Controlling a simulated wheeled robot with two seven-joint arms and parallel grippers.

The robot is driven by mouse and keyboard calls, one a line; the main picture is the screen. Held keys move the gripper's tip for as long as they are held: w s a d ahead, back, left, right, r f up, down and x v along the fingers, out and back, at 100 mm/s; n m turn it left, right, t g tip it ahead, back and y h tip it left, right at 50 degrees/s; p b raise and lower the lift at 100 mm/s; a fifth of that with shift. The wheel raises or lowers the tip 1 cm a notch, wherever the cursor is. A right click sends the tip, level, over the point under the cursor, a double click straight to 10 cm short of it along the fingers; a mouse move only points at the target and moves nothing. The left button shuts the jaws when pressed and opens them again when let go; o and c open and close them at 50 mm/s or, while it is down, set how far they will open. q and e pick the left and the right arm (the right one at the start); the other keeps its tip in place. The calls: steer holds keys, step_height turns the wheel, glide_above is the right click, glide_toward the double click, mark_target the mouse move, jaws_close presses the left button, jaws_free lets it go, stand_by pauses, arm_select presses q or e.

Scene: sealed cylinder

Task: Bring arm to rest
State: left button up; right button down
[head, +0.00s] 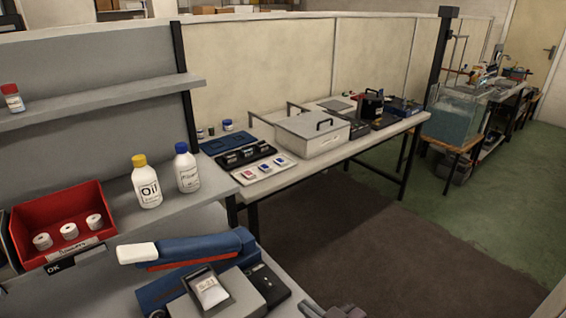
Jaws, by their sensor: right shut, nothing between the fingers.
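My right gripper (332,310) shows only as a small dark shape at the bottom edge of the head view, right of the middle. It is shut and empty. It sits just right of the bench equipment, apart from it as far as I can see. Most of the right arm is out of the frame. My left gripper and arm are not in view.
A blue device with a white-ended lever (197,247) and a grey box labelled S-21 (212,292) stand on the near bench. A red bin (62,218) holds white rolls. Two bottles (187,168) stand on the shelf. The floor (390,245) at right is clear.

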steer(key=s+d+f+m+g+h, duration=0.2)
steer(key=s+d+m+g+h, duration=0.15)
steer(key=s+d, duration=0.3)
steer(key=s+d+f+m+g+h, duration=0.2)
steer(key=s+d+f+g+h, duration=0.1)
steer(key=s+d+g+h, duration=0.3)
step_height(320, 180, down, 27)
steer(key=s+y, duration=0.1)
steer(key=s, duration=0.1)
steer(key=s+d+f+g, duration=0.1)
steer(key=s+d+f, duration=0.2)
steer(key=s+f, duration=1.7)
steer(key=shift+s+f+n, duration=0.15)
steer(key=shift+f+n, duration=0.25)
steer(key=shift+n, duration=0.05)
steer(key=shift+d+g, duration=0.1)
steer(key=shift+g, duration=0.15)
